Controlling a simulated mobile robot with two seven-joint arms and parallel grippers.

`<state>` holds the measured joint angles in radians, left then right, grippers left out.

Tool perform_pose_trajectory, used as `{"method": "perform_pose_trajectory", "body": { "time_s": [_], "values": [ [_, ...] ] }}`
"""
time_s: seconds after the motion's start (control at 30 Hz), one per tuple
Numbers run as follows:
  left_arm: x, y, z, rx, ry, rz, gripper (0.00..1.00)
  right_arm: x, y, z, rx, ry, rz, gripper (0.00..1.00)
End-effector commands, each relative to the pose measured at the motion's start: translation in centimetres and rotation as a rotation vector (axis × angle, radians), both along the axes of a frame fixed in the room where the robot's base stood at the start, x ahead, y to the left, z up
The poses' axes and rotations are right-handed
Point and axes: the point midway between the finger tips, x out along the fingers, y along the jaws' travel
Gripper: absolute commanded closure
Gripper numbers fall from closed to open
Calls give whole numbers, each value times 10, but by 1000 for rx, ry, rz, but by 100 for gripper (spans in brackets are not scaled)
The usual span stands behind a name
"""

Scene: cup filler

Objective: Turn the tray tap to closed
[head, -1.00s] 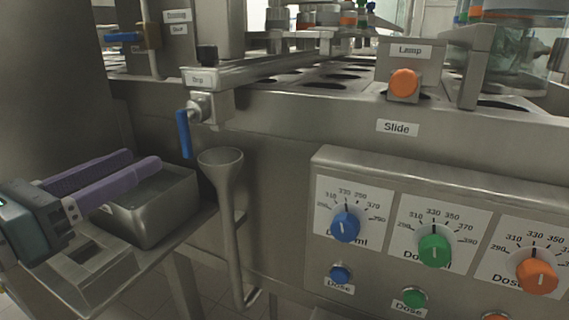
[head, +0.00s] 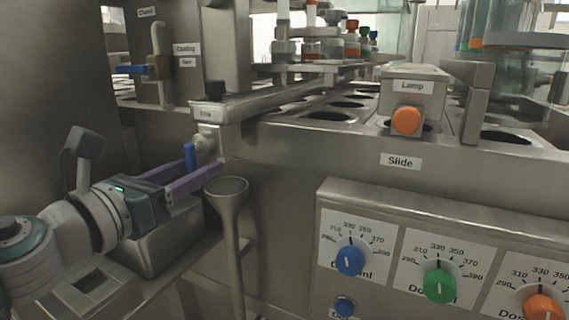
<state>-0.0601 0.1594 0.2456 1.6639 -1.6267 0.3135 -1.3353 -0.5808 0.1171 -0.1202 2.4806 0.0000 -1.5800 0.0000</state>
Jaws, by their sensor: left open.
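The tap by the gripper has a blue lever (head: 190,157) hanging downward from a metal valve body (head: 208,140) under the end of the slide rail. I take it for the tray tap; the small label above it is hard to read. My left gripper (head: 203,171) reaches in from the left with its purple fingers apart, around the lower part of the lever. The near finger crosses in front and hides the lever's lower end. I cannot tell whether either finger touches it. My right gripper is not in view.
A metal funnel (head: 227,188) on a pipe stands just right of the fingertips. A metal tray box (head: 150,245) sits below my gripper. Another blue-handled tap (head: 132,70) is at the upper left. The dosing panel (head: 338,212) with knobs is at the right.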

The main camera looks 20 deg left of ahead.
Motion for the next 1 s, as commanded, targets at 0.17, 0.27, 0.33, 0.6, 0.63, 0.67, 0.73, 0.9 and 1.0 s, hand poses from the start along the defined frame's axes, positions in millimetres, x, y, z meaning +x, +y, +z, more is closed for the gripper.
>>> {"method": "perform_pose_trajectory", "body": {
  "time_s": [0.17, 0.27, 0.33, 0.6, 0.63, 0.67, 0.73, 0.9, 1.0],
  "values": [
    [0, 0, 0, -1, 0, 0, 66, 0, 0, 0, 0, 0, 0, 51],
    [0, 0, 0, -1, 0, 0, 77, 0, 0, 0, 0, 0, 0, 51],
    [0, 0, 0, -1, 0, 0, 85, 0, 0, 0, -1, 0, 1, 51],
    [0, 0, 0, -1, 0, 0, 100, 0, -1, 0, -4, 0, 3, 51],
    [0, 0, 0, -1, 0, 0, 100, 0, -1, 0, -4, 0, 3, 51],
    [0, 0, 0, -1, 0, 0, 100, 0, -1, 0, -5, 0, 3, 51],
    [0, 0, 0, -1, 0, 0, 100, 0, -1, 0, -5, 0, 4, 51],
    [0, 0, 0, -3, 0, 0, 100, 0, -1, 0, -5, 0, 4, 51],
    [-1, 0, 0, -14, 1, 0, 100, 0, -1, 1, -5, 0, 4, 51]
  ]
}}
